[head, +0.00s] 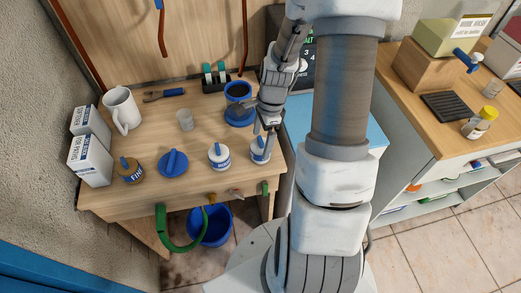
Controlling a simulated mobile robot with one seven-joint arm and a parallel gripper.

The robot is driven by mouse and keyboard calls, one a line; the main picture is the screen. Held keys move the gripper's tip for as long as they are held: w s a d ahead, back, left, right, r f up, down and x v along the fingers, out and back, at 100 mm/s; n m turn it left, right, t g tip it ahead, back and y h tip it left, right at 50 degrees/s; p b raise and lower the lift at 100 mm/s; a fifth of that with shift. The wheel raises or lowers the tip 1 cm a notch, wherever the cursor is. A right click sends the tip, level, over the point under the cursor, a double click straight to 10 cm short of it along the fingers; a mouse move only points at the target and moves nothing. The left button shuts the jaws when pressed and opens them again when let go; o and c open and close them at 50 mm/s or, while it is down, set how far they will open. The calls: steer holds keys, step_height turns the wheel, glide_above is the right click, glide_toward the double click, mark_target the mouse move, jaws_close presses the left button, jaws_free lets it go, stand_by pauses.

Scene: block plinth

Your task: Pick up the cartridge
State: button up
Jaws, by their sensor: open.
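Two short white cylinders with blue tops and bands stand near the front of the wooden bench (150,125). They look like cartridges, and I cannot tell which one the task names. One cylinder (260,152) is at the right front corner; the other cylinder (219,157) is to its left. My gripper (269,129) points down with open, empty jaws, just over the right cylinder. It partly covers that cylinder's top, and I cannot tell whether they touch.
A brown tin (130,171), blue lid (173,165), white mug (122,109), clear cup (185,120), white boxes (90,160) and pliers (164,95) stand left. A blue dark-filled cup (238,92) and blue disc (239,117) are close behind my gripper. A blue bucket (210,227) is below.

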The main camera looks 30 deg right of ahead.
mark_target(259, 150)
steer(key=shift+w+a+f+b, duration=0.1)
steer(key=shift+a+f+b, duration=0.1)
steer(key=shift+f, duration=1.15)
steer(key=shift+w+a+f+b, duration=0.1)
steer(key=shift+a+f, duration=0.1)
steer(key=shift+f, duration=1.1)
steer(key=c, duration=1.3)
steer(key=shift+o, duration=0.2)
steer(key=shift+r, duration=0.15)
